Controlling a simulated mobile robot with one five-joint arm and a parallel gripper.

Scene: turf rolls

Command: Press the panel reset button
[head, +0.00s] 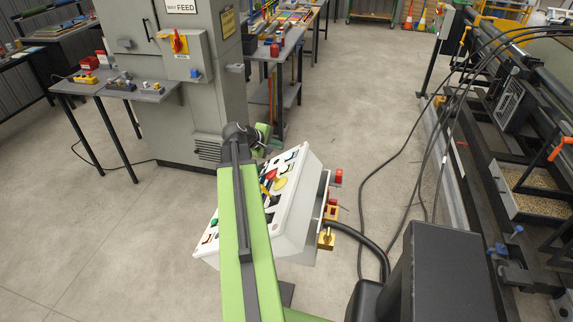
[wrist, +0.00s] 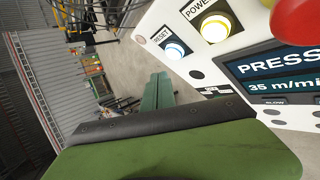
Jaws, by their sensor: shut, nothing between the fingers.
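The white control panel (head: 301,180) stands tilted on a stand in the head view, partly covered by my green arm. In the wrist view its white face (wrist: 165,22) fills the upper right. The reset button (wrist: 173,49), pale and lit with a blue ring, sits near the panel's edge under a RESET label. I cannot pick it out in the head view. My gripper (wrist: 158,80) is shut and empty, its green fingers below and left of the reset button in the wrist view, apparently apart from it.
Beside reset is a yellow-ringed POWER button (wrist: 216,28), then a large red button (wrist: 298,18) and a display (wrist: 280,75). In the head view a grey cabinet (head: 205,95) stands behind the panel. Black cables and a long machine (head: 520,150) lie right. Open floor (head: 100,240) is left.

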